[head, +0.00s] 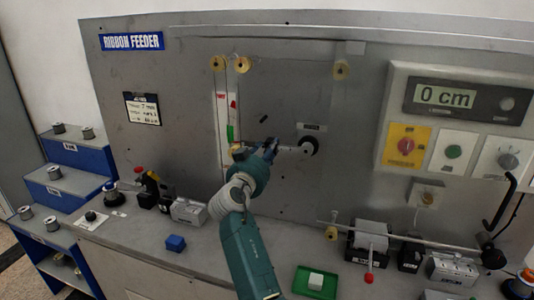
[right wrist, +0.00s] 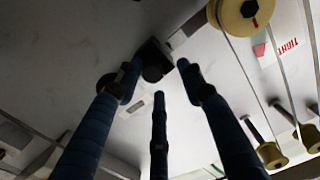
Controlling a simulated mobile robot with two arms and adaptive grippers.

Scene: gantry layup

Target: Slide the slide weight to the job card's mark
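The job card (head: 142,108) hangs at the panel's left; its handwriting is too small to read surely. A pale lever runs from a black hub (head: 309,146) leftward to behind my right gripper (head: 269,147). In the right wrist view a dark block (right wrist: 154,58), apparently the slide weight, sits on this lever near a yellow roller (right wrist: 238,14). My right gripper (right wrist: 158,78) has its fingers spread, with the block just beyond and between the tips; no clear contact shows. In the head view the gripper mostly hides the block. My left gripper is not in view.
A display (head: 445,96) reads "0 cm". A red and green strip (head: 231,117) stands left of the lever. Yellow rollers (head: 217,63) project from the panel. The bench holds a blue block (head: 175,243), a green tray (head: 300,288) and a horizontal rod at right.

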